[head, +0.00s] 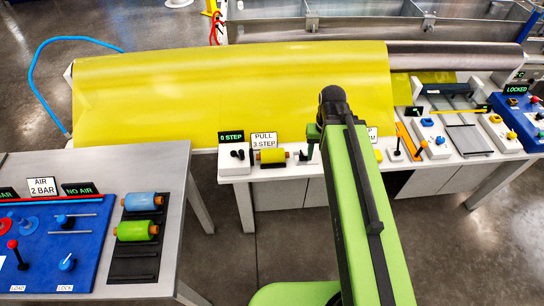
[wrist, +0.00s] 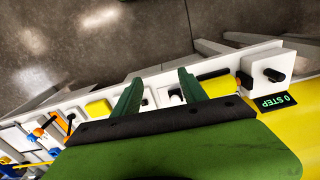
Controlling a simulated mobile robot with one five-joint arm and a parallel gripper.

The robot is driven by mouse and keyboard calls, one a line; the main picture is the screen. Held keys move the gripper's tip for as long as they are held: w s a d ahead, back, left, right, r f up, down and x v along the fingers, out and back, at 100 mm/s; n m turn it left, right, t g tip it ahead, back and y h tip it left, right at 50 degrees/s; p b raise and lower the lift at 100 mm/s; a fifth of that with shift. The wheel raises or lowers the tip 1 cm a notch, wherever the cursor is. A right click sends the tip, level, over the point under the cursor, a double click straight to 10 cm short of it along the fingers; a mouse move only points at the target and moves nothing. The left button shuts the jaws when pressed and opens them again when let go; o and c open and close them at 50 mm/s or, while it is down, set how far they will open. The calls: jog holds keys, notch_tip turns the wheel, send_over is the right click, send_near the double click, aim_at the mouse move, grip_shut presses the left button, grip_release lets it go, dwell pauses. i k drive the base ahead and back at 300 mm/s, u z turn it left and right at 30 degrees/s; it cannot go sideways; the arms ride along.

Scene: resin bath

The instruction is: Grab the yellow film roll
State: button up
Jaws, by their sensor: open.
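The yellow film roll (head: 272,156), a small cylinder with orange ends, lies across its holder on the white bench, below the PULL 3 STEP sign. In the wrist view the yellow roll (wrist: 216,84) shows just right of the right finger, which hides part of it. My gripper (head: 314,133) is to the right of the roll in the head view, mostly hidden by my arm. In the wrist view my gripper (wrist: 158,88) has its fingers spread apart with nothing held between them. It appears apart from the roll.
A wide yellow film sheet (head: 230,90) drapes behind the bench. A 0 STEP display (head: 231,137) stands left of the roll. Blue (head: 142,201) and green (head: 135,231) rolls lie on a black rack at lower left. Floor shows between the tables.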

aim_at(278, 155)
jog(key=u, duration=0.45)
jog(key=k, duration=0.15)
jog(key=u, duration=3.05)
jog(key=k, duration=1.25)
jog(key=z, duration=1.1)
jog(key=i, duration=1.05)
jog(key=u, duration=0.15)
